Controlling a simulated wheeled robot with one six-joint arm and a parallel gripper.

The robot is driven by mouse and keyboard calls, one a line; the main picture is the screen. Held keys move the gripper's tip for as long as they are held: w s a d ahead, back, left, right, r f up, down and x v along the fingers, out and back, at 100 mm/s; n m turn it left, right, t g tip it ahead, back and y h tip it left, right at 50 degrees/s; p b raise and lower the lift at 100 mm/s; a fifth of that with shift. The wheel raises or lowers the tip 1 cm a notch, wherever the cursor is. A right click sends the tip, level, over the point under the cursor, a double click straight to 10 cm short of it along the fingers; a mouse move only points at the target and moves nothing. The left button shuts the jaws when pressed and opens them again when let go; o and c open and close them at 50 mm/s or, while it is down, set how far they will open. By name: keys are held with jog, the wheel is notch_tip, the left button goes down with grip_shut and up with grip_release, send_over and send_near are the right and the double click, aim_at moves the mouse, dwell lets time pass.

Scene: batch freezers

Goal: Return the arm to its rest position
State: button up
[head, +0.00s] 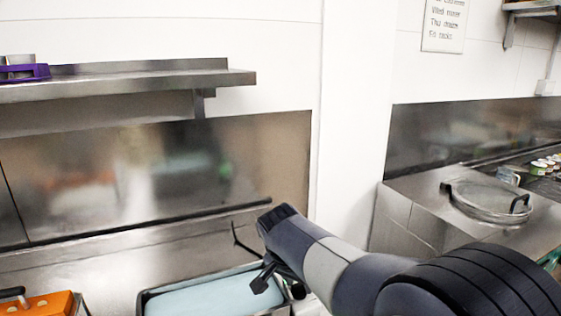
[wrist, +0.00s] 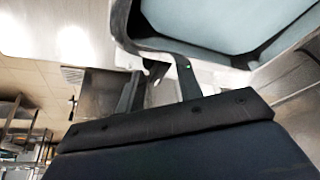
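My arm reaches in from the lower right of the head view. In the wrist view my gripper (wrist: 160,72) shows two dark fingers spread apart. I see nothing held between them. The light blue surface (wrist: 200,22) fills the top of that view, inside a dark rim. Whether the fingers touch the pan cannot be told.
A steel wall shelf (head: 130,82) with a purple item (head: 28,73) is at upper left. An orange block (head: 42,305) sits at lower left. A steel counter with a round lid (head: 490,200) stands at right. A white pillar (head: 352,130) is between.

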jog(key=n+y, duration=0.1)
jog(key=n, duration=0.1)
jog(key=n+y, duration=0.1)
jog(key=n, duration=0.2)
jog(key=shift+d+n+p, duration=0.15)
jog(key=shift+n+p, duration=0.15)
jog(key=shift+p, duration=0.1)
jog(key=shift+d+n+y, duration=0.15)
jog(key=shift+n+y, duration=0.85)
jog(key=shift+n, duration=1.4)
jog(key=shift+v, duration=0.9)
jog(key=shift+s+r, duration=0.15)
jog(key=shift+r, duration=0.2)
jog(key=shift+d, duration=0.1)
